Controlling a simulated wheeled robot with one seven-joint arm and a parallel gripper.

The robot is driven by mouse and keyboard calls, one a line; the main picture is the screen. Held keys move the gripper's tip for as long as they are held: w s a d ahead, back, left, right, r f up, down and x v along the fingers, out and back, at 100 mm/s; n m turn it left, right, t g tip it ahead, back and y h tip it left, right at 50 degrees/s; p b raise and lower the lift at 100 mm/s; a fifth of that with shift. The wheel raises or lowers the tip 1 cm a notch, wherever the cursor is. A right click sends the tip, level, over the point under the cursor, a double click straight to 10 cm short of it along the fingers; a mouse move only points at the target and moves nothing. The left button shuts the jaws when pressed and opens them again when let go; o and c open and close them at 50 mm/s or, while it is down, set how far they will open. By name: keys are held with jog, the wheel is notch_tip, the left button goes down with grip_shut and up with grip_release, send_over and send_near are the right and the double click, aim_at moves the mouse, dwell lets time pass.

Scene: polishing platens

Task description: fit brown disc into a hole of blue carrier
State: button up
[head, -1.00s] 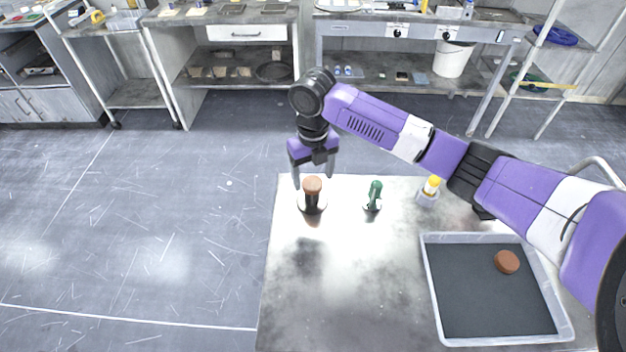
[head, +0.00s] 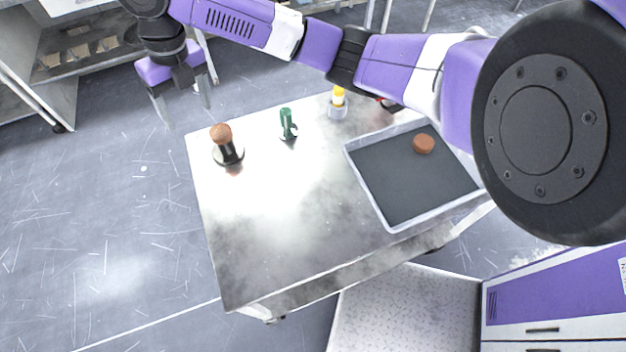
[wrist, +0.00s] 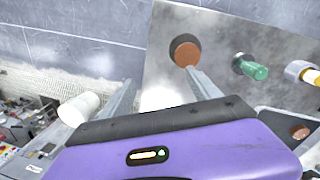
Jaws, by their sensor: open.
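A brown disc (head: 423,143) lies in the far part of a grey tray (head: 364,177) with a dark floor; it also shows at the right of the wrist view (wrist: 300,132). A second brown round piece (head: 221,133) tops a dark stem on a round base near the table's far left corner; the wrist view shows it from above (wrist: 187,53). My gripper (head: 188,112) is open and empty, its fingers apart, beyond that corner and clear of the brown-topped piece. In the wrist view, my right fingertip (wrist: 158,77) appears just below it. No blue carrier is visible.
A green-handled item (head: 287,122) and a yellow-capped bottle (head: 338,100) stand along the table's far edge. A red item is partly hidden behind my arm. The metal tabletop (head: 270,220) is bare in front. A purple and white cabinet (head: 560,300) stands lower right.

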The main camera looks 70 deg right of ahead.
jog(key=w+a+f+m+t+y, duration=0.1)
jog(key=a+m+t+y, duration=0.3)
jog(key=a, duration=0.6)
jog(key=w+a+f+m+t, duration=0.1)
jog(key=a+m+t, duration=0.2)
jog(key=a+m, duration=0.55)
jog(key=w+a+f+m+t+y, duration=0.2)
jog(key=a+m+t, duration=0.1)
jog(key=a, duration=0.9)
jog(key=s+d+f+m+t+h, duration=0.25)
jog(key=s+m, duration=0.35)
jog(key=s, duration=0.4)
jog(key=s+d+f+m+t+h, duration=0.1)
jog(key=s+f+m+h, duration=0.2)
jog(key=s+m, duration=0.55)
jog(key=s+d+r, duration=0.3)
jog(key=s+d, duration=0.1)
jog(key=s, duration=0.5)
jog(key=s+d+r+h, duration=0.1)
jog(key=s+d+r, duration=0.3)
jog(key=s, duration=0.6)
jog(key=shift+d+r, duration=0.3)
jog(key=shift+d, duration=0.15)
jog(key=shift+h, duration=0.25)
